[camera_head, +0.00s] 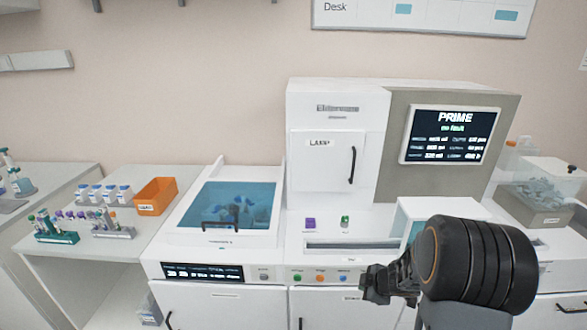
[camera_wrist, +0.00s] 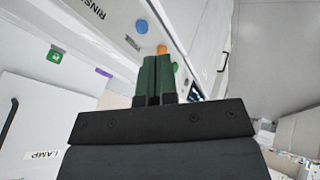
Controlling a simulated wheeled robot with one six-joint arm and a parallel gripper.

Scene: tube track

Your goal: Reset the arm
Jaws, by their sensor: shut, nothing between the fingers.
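My gripper (camera_head: 374,284) is at the lower right of the head view, in front of the white analyser (camera_head: 300,258). It points left and is held near the height of the row of coloured buttons. In the wrist view my gripper (camera_wrist: 158,60) shows two dark green fingers side by side, closed together with nothing between them. The black arm is bent in front of the machine's right part and hides some of its front.
The analyser has a screen (camera_head: 451,136) reading PRIME, a shut LAMP door (camera_head: 326,160) and a blue-windowed lid (camera_head: 232,205). Tube racks (camera_head: 58,236) and an orange bin (camera_head: 156,196) stand on the left bench. A grey bin (camera_head: 540,208) stands at right.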

